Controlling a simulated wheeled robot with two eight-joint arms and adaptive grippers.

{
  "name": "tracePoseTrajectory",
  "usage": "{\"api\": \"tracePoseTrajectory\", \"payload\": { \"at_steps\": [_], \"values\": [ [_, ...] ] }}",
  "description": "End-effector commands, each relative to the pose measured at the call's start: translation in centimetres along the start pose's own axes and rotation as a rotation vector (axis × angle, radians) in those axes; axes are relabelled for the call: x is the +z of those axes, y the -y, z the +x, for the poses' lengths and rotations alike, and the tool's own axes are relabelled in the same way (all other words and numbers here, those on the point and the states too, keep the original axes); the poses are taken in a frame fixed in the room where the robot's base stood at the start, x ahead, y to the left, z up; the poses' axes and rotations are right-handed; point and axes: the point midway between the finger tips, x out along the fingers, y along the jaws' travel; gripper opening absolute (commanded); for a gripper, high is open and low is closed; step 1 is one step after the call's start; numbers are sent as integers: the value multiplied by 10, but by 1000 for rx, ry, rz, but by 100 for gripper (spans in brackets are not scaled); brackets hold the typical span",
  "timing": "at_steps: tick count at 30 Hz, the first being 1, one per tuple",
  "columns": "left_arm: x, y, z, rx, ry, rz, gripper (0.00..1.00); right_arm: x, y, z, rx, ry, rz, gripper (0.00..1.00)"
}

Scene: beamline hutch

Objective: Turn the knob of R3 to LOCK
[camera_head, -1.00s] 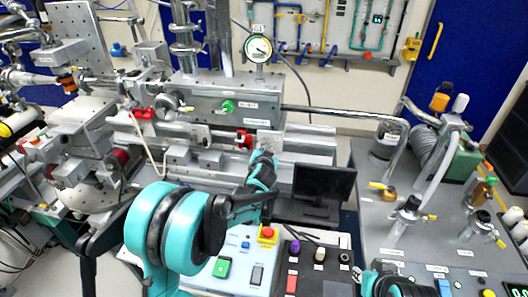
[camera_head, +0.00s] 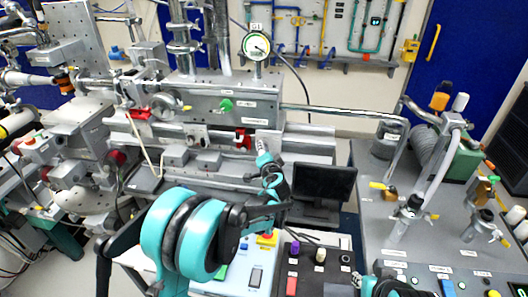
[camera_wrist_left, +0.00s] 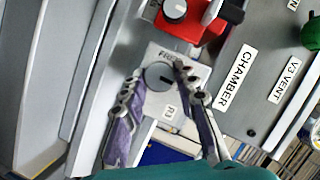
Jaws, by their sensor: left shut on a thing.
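The R3 plate (camera_wrist_left: 187,85) is pale, with a round grey knob (camera_wrist_left: 158,75) on it, in the left wrist view. A label that seems to read FREE is at the plate's upper edge; no LOCK mark is legible. A dark mark shows on the knob's lower right. My left gripper (camera_wrist_left: 158,71) is shut on the knob, one finger on each side. In the head view my left gripper (camera_head: 265,161) reaches the front of the steel bench, just below the small pale R3 plate (camera_head: 267,140). My right gripper's fingers are not visible.
A red block (camera_wrist_left: 195,28) with another grey knob sits close beside the R3 plate. The CHAMBER panel (camera_wrist_left: 245,70) is to the right. In the head view a black monitor (camera_head: 323,188) stands right of my left wrist, above a control panel (camera_head: 255,272).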

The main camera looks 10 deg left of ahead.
Motion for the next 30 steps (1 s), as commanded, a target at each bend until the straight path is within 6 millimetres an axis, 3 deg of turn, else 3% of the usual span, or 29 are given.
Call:
{"api": "tracePoseTrajectory", "payload": {
  "at_steps": [11,12,14,24,30],
  "values": [
    [0,0,0,-1,1,4,0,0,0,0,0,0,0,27],
    [0,0,0,-1,1,4,37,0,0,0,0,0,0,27],
    [0,0,0,-1,1,4,50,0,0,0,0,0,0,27],
    [0,0,-3,-1,0,3,50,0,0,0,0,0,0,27],
    [-1,-1,-32,1,-2,4,50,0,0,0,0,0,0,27]
  ]
}}
